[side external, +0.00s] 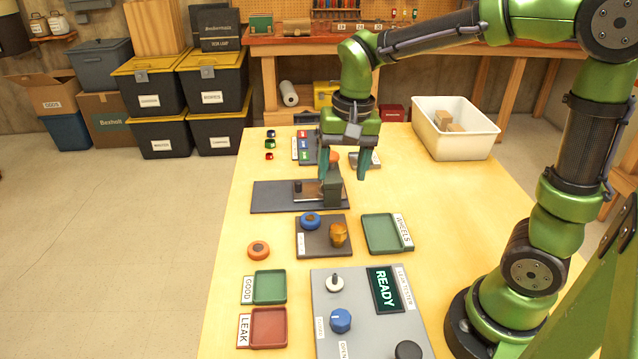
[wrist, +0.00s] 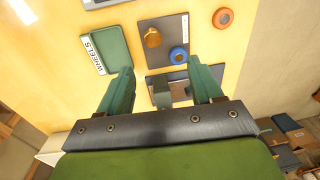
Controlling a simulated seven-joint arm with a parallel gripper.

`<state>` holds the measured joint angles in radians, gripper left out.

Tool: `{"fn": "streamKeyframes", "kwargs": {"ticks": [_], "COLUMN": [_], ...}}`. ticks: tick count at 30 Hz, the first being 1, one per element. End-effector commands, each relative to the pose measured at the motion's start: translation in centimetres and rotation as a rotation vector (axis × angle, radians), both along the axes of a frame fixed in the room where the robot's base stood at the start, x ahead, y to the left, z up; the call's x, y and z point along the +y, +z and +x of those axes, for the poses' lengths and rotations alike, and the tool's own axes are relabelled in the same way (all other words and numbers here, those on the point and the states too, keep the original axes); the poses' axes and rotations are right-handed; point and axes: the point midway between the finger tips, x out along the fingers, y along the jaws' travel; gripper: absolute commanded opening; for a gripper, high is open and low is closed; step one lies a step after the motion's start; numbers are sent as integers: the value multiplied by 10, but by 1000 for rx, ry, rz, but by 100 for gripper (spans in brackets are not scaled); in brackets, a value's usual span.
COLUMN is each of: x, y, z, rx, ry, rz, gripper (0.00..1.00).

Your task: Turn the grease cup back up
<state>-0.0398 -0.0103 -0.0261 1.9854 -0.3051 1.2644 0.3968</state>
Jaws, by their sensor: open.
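A gold-brown cup-like piece (side external: 338,235), which looks like the grease cup, sits on a dark square plate (side external: 312,249) beside a blue ring. It also shows in the wrist view (wrist: 152,38), beyond my fingertips; I cannot tell clearly which way up it is. My gripper (side external: 343,170) is open and empty, pointing down over the far part of the table, behind the cup. In the side view its fingers are near a dark green upright block (side external: 332,188) on a long dark base. In the wrist view my open fingers (wrist: 160,75) straddle the block's area.
The blue ring (side external: 310,221) is close to the cup. A green WHEELS tray (side external: 382,234) lies right of the plate. An orange ring (side external: 258,250), GOOD tray (side external: 270,288), LEAK tray (side external: 268,329) and the leak tester (side external: 352,338) reading READY are nearer. A white bin (side external: 420,142) stands back right.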

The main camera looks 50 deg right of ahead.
Motion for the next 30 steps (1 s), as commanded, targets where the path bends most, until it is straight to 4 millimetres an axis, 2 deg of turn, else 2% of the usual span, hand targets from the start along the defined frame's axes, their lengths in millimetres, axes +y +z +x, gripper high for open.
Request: {"fn": "streamKeyframes", "kwargs": {"ticks": [1, 4, 6, 11, 17, 30], "x": [-3, -9, -11, -10, -11, -12], "y": [-4, 0, 8, -2, -36, -130], "z": [10, 21, 20, 16, 14, 12], "rx": [45, 99, 104, 123, 125, 124], "ry": [-64, -216, -287, -333, -330, -329], "rz": [-13, -40, -45, -44, -45, -43], "gripper": [65, 65, 65, 65, 65, 65]}}
